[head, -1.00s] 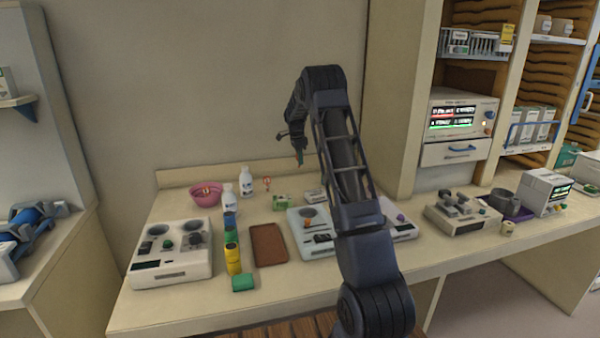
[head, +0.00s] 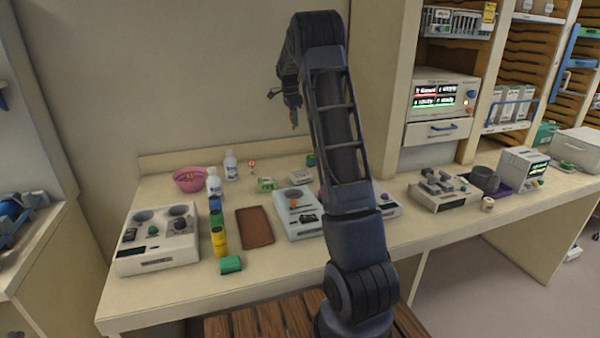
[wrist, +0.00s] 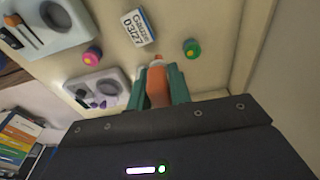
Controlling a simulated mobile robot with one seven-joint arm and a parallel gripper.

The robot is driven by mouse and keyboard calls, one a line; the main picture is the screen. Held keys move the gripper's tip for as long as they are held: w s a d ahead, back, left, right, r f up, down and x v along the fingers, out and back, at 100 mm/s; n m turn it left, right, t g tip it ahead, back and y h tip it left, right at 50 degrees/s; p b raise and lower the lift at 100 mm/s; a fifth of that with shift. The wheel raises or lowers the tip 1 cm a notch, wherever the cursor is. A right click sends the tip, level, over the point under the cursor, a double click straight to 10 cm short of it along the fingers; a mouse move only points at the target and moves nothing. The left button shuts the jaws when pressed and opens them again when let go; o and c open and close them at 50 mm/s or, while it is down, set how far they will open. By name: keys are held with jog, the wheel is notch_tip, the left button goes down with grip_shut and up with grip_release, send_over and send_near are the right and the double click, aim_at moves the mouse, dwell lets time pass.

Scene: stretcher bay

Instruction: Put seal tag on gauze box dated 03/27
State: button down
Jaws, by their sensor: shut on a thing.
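The gauze box (wrist: 138,27) is white with a blue edge, and its label reads "Gauze 03/27" in the wrist view. In the head view it looks to be the small white box (head: 300,177) at the back of the counter. My gripper (wrist: 158,82) has green fingers shut on an orange piece with a pale tip, which looks like the seal tag (wrist: 157,90). In the head view my gripper (head: 293,112) is high above the counter, apart from the box. The tag's far side is hidden between the fingers.
A green-white box (head: 266,184) lies left of the white box. A pink bowl (head: 190,180), white bottles (head: 231,166), a brown tray (head: 254,228) and grey panels (head: 158,240) share the counter. In the wrist view, a pink knob (wrist: 92,56) and a green knob (wrist: 192,48) flank the gauze box.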

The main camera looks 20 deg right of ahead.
jog(key=s+d+r, duration=0.1)
jog(key=s, duration=0.4)
send_over(303, 173)
jog(key=f, duration=1.9)
jog(key=shift+s+a+f, duration=0.15)
jog(key=shift+a+f, duration=0.2)
jog(key=shift+f, duration=0.05)
jog(key=shift+f, duration=0.1)
jog(key=c, duration=1.3)
grip_release()
